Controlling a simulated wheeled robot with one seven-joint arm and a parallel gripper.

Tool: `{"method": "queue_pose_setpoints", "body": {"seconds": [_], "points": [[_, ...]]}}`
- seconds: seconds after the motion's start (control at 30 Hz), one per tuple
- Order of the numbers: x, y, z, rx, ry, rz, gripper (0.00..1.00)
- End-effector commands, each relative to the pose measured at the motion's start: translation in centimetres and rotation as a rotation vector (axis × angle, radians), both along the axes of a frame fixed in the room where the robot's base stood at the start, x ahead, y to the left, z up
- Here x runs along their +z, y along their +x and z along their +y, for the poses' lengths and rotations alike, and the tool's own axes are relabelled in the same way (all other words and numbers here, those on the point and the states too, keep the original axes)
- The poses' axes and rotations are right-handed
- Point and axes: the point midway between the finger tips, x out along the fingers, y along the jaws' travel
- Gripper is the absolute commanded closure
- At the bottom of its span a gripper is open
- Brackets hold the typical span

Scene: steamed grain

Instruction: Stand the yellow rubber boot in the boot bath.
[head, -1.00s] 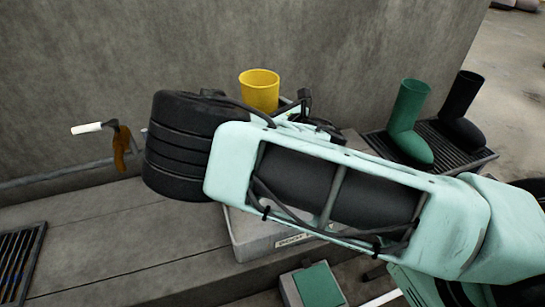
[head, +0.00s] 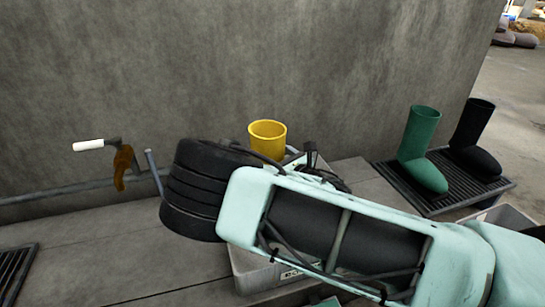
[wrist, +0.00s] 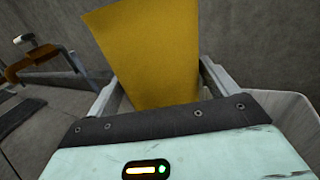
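The yellow rubber boot (head: 267,137) stands out beyond my arm in the head view, its open top up; its foot is hidden. In the wrist view the boot's shaft (wrist: 150,55) fills the space between the two fingers of my gripper (wrist: 160,85), which press on its sides. The shaft leans a little in that view. A light grey tray with a label, apparently the boot bath (head: 252,276), lies below my arm, largely covered by it. A pale tray wall (wrist: 297,112) shows at the wrist view's right. I cannot tell whether the sole touches the bath.
A green boot (head: 417,140) and a black boot (head: 472,130) stand on a dark slatted rack (head: 447,203) at right. A white-handled tool (head: 90,145) and brown item (head: 122,165) hang by a wall rail. A grate (head: 14,272) lies at left. A concrete wall (head: 250,60) rises behind.

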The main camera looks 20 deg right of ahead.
Motion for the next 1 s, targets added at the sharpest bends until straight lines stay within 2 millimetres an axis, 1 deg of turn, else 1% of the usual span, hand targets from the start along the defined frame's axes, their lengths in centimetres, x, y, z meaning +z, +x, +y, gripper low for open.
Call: {"method": "queue_pose_setpoints", "body": {"seconds": [0.23, 0.37, 0.47, 0.8, 0.9, 1.0], "points": [[0.0, 0.0, 0.0, 0.0, 0.0, 0.001, 0.0], [0.3, -0.2, -0.1, 0.0, -0.001, 0.002, 0.0], [0.4, -1.3, -0.6, -0.002, -0.002, 0.005, 0.0], [0.5, -7.8, -3.3, -0.002, -0.004, 0.005, 0.0], [0.4, -9.3, -3.9, -0.001, -0.003, 0.004, 0.0], [0.3, -10.3, -4.3, 0.0, -0.002, 0.003, 0.0]]}}
